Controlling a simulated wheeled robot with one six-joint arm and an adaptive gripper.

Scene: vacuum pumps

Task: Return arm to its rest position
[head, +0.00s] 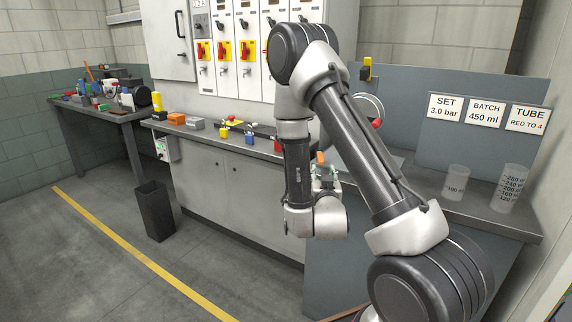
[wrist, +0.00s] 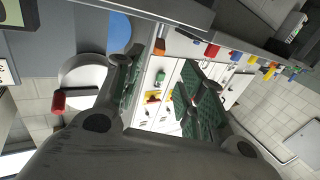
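My arm fills the middle of the head view, folded with its elbow high and its wrist low in front of the bench. In the wrist view my gripper (wrist: 163,88) is open, its two green-padded fingers well apart. In the head view the gripper is mostly hidden behind my own arm links. A round white gauge-like part with a red knob (wrist: 58,101) shows left of the fingers in the wrist view; the red knob also appears in the head view (head: 377,123), beside my forearm.
The grey bench (head: 480,213) holds a small beaker (head: 456,183) and a larger one (head: 510,188) at right. Padlocks (head: 223,132) line the bench left of my arm. A black bin (head: 154,211) stands on the floor. The floor left of the yellow line (head: 130,247) is clear.

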